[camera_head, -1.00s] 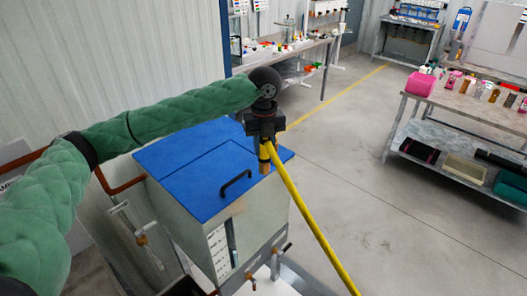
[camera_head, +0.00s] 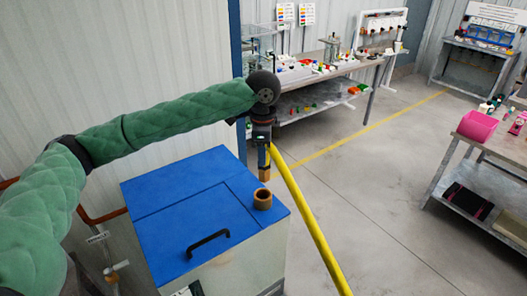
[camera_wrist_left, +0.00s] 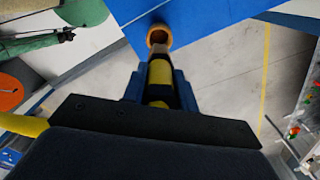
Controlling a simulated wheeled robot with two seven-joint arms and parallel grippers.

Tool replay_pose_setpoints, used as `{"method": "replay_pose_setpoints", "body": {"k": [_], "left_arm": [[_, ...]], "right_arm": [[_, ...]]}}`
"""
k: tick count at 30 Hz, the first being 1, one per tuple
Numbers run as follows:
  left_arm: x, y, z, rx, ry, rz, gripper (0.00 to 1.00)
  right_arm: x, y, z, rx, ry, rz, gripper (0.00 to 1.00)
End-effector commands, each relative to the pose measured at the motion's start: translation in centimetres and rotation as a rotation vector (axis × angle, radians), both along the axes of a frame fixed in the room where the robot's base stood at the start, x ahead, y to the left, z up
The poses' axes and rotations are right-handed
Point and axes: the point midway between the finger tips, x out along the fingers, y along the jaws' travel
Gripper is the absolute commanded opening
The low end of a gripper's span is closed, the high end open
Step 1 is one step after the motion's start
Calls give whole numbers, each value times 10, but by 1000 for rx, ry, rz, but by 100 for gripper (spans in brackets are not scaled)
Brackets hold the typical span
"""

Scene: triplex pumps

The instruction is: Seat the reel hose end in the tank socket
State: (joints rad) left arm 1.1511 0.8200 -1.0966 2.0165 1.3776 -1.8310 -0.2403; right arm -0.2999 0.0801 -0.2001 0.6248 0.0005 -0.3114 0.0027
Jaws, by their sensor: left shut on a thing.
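My left gripper (camera_head: 263,155) is shut on the yellow reel hose (camera_head: 311,222) close to its end. The brass-coloured hose end (camera_head: 265,174) points down below the fingers. The tank socket (camera_head: 262,199) is a short brass ring standing on the tank's blue lid (camera_head: 170,222), near its right corner. In the head view the hose end hangs above the socket, with a small gap between them. In the left wrist view the socket (camera_wrist_left: 158,35) shows just beyond the hose end (camera_wrist_left: 159,52), nearly in line with it. My right gripper is out of view.
A black handle (camera_head: 208,241) rises from the lid in front of the socket. A copper pipe (camera_head: 100,218) runs by the tank's left side. Workbenches stand behind (camera_head: 325,72) and at right (camera_head: 480,180).

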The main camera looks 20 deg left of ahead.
Motion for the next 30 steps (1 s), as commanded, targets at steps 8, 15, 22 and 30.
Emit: {"method": "replay_pose_setpoints", "body": {"k": [8,15,22,30], "left_arm": [[-2,1,1,1,-1,348,0],[-2,1,1,1,-1,505,0],[-2,1,1,1,-1,528,0],[-2,1,1,1,-1,526,0]], "right_arm": [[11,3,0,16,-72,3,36],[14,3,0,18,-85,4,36],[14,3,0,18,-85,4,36],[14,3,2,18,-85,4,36]]}}
